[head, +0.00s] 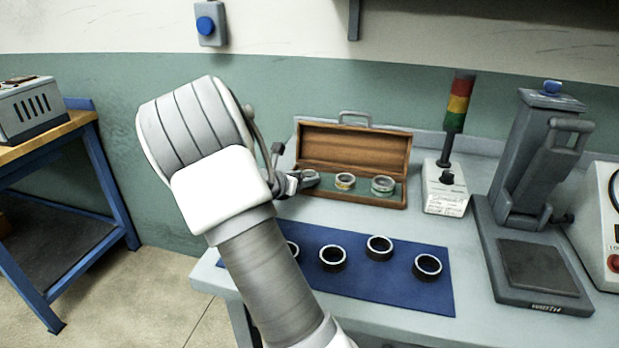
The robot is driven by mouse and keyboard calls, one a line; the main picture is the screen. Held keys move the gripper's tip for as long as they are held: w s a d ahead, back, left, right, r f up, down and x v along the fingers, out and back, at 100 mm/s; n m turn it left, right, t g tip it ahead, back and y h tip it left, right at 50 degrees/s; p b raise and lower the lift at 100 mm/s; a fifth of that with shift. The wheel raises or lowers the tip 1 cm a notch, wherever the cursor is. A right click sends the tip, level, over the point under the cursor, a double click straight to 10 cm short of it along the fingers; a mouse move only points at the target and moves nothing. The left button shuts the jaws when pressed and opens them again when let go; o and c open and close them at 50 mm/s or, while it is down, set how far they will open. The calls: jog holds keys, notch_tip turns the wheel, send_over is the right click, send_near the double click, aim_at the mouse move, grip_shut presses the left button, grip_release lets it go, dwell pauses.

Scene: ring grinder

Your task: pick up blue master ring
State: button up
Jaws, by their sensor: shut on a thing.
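An open wooden case (353,150) with a green lining stands at the back of the bench and holds three metal rings. The leftmost ring (311,178) is partly covered by my gripper, and its colour band is too small to tell. The middle ring (345,182) has a yellowish band and the right ring (383,186) a green one. My gripper (303,181) reaches into the left end of the case and is shut on the leftmost ring. I cannot tell whether this ring is clear of the lining.
A blue mat (400,292) in front carries several dark rings (379,248), partly behind my arm. A signal tower (452,130) stands right of the case, then a grey press-like device (533,210). A blue-framed workbench (60,200) is at left.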

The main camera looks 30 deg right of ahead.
grip_shut()
jog(key=shift+r, duration=0.1)
jog(key=shift+r, duration=0.2)
notch_tip(320, 180, up, 3)
jog(key=shift+r+p, duration=0.2)
jog(key=shift+p, duration=0.6)
jog(key=s+d+r, duration=0.6)
jog(key=d+r, duration=0.1)
jog(key=d, duration=0.2)
jog(key=shift+s+d+p, duration=0.15)
jog(key=shift+d+p, duration=0.2)
jog(key=shift+d, duration=0.05)
